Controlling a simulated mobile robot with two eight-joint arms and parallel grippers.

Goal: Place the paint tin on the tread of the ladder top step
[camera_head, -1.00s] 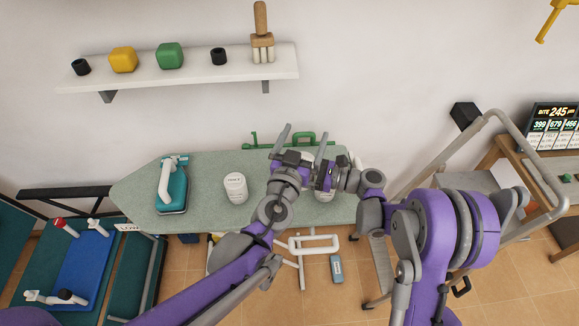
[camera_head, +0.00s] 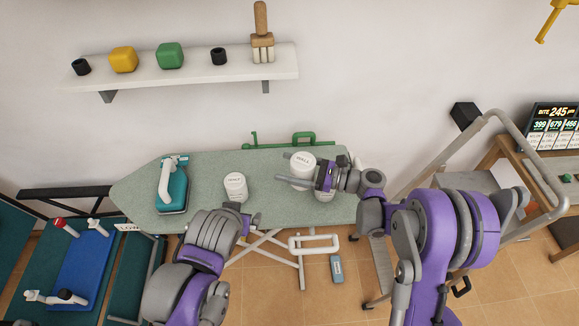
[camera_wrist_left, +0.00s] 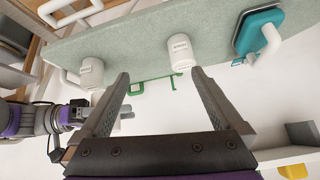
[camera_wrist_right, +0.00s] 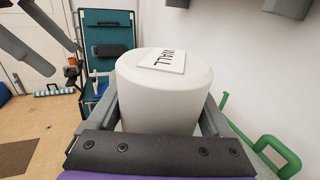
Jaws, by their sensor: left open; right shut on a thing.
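A white paint tin (camera_head: 302,160) with a label on its lid is held by my right gripper (camera_head: 303,172) at the back right of the ironing board. The right wrist view shows the tin (camera_wrist_right: 165,95) filling the space between the fingers, its label reading WALL. My left gripper (camera_wrist_left: 160,85) is open and empty in the left wrist view; in the head view its arm is at the lower centre, in front of the board. The grey ladder (camera_head: 376,262) stands right of the board. Its top step tread (camera_head: 465,181) is bare where visible, partly hidden by my right arm.
Another white tin (camera_head: 235,186) stands on the board (camera_head: 205,218), and a further one (camera_head: 324,196) is just below my right gripper. A teal iron (camera_head: 172,190) is at left. The ladder's handrail (camera_head: 530,180) rises around the step. A wall shelf (camera_head: 190,78) is above.

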